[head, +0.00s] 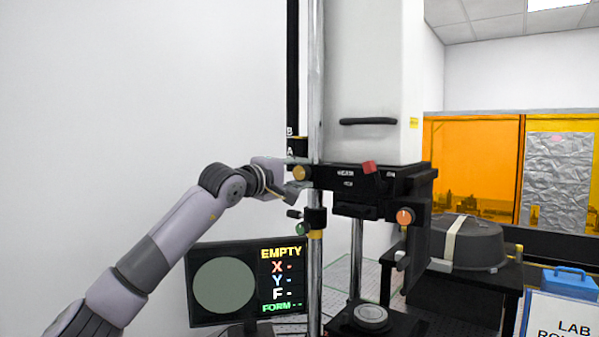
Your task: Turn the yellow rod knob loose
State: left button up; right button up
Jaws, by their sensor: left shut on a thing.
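The yellow rod knob (300,173) sits at the left end of the black instrument head (365,185), beside the upright metal rod (316,90). My left gripper (293,180) reaches in from the left and is shut on the yellow knob. Its fingers are small in the picture, and part of the knob's edge is hidden by them. My right gripper is not in view.
A green knob (302,229) and a collar (316,218) are lower on the rod. A red knob (369,167) and an orange knob (404,216) are on the head. A monitor (205,318) reading EMPTY stands below my arm. The left wall side is clear.

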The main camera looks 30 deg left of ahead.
pick_arm(q)
jog(key=shift+f+m, duration=0.25)
jog(key=shift+m, duration=0.15)
jog(key=o, duration=0.8)
jog(key=shift+d, duration=0.1)
jog(key=o, duration=0.4)
jog(key=shift+r, duration=0.15)
jog(key=shift+c, duration=0.2)
jog(key=shift+s, duration=0.1)
jog(key=s+a, duration=0.1)
jog(key=s, duration=1)
jog(key=shift+s, duration=0.4)
